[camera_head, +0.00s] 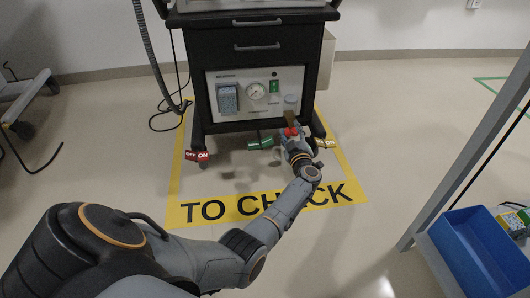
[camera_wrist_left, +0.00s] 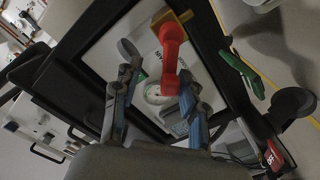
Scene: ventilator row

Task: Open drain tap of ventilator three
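The ventilator cart (camera_head: 250,75) is black with a white lower panel holding a gauge. A tap with a red handle (camera_head: 292,132) and a brass-coloured body (camera_head: 291,117) sits at the panel's lower right. My left gripper (camera_head: 293,145) is right in front of it and partly covers it. In the left wrist view the red handle (camera_wrist_left: 171,48) shows close up, running down from the brass body (camera_wrist_left: 178,18). There the fingers of my left gripper (camera_wrist_left: 158,85) are apart, with the handle's lower end between them. I cannot tell whether they touch it. My right gripper is out of view.
A red OFF/ON tag (camera_head: 197,156), a green tag (camera_head: 260,143) and a yellow one (camera_head: 325,143) sit low at the cart's base. A hose (camera_head: 150,50) hangs at its left. A blue bin (camera_head: 480,250) stands at right. The floor left of the cart is mostly clear.

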